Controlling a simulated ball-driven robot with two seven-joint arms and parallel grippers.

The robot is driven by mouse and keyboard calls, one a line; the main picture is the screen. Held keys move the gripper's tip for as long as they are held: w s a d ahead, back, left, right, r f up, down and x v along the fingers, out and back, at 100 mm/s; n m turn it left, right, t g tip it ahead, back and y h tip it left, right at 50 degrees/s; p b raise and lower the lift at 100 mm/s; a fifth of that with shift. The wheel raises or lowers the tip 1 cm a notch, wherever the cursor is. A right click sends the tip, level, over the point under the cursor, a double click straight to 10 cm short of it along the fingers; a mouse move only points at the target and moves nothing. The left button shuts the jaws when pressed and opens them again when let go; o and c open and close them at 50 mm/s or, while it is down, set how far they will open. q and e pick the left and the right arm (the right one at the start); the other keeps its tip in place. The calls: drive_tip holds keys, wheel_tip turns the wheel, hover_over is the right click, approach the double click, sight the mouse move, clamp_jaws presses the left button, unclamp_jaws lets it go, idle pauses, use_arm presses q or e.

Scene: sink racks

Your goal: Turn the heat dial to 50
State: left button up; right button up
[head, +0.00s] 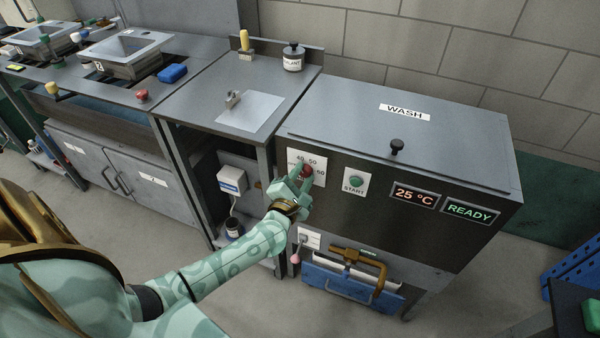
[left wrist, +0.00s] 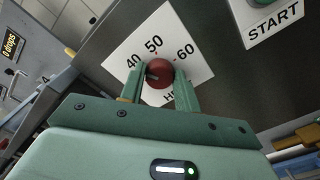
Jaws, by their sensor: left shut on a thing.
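The red heat dial (head: 308,170) is on a white label plate (head: 318,159) on the front of the wash unit. In the left wrist view the dial (left wrist: 159,72) sits below the printed 50, with 40 to its left and 60 to its right. Its dark pointer mark (left wrist: 152,76) is on the left side, toward the 40 side rather than the 50. My left gripper (head: 302,177) is shut on the dial, one finger on each side. The lower plate lettering is partly hidden by the fingers. My right gripper is not in view.
A green START button (head: 356,180) is right of the dial plate. Displays read 25 °C (head: 414,196) and READY (head: 469,210). A lid with a black knob (head: 397,145) is on top. A blue bin (head: 340,284) and brown handle (head: 374,266) are below.

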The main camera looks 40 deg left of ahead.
use_arm(q)
drive_tip(key=m+p, duration=0.3)
drive_tip(key=m, duration=0.2)
drive_tip(key=shift+d+m, duration=0.1)
drive_tip(key=shift+m, duration=0.2)
drive_tip(key=m+p, duration=0.1)
drive_tip(key=m, duration=0.2)
drive_tip(key=shift+f, duration=0.1)
drive_tip(key=shift+f+m+p, duration=0.1)
drive_tip(key=shift+m+p, duration=0.35)
drive_tip(key=shift+m, duration=0.85)
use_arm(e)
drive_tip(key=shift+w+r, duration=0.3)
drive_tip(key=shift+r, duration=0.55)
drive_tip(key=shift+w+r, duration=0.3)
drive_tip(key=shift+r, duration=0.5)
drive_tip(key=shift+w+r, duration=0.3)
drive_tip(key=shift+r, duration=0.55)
use_arm(q)
drive_tip(key=shift+f, duration=0.1)
drive_tip(key=o, duration=1)
drive_tip(key=p+v, duration=0.3)
drive_tip(key=v, duration=1.3)
drive_tip(key=shift+s, duration=0.2)
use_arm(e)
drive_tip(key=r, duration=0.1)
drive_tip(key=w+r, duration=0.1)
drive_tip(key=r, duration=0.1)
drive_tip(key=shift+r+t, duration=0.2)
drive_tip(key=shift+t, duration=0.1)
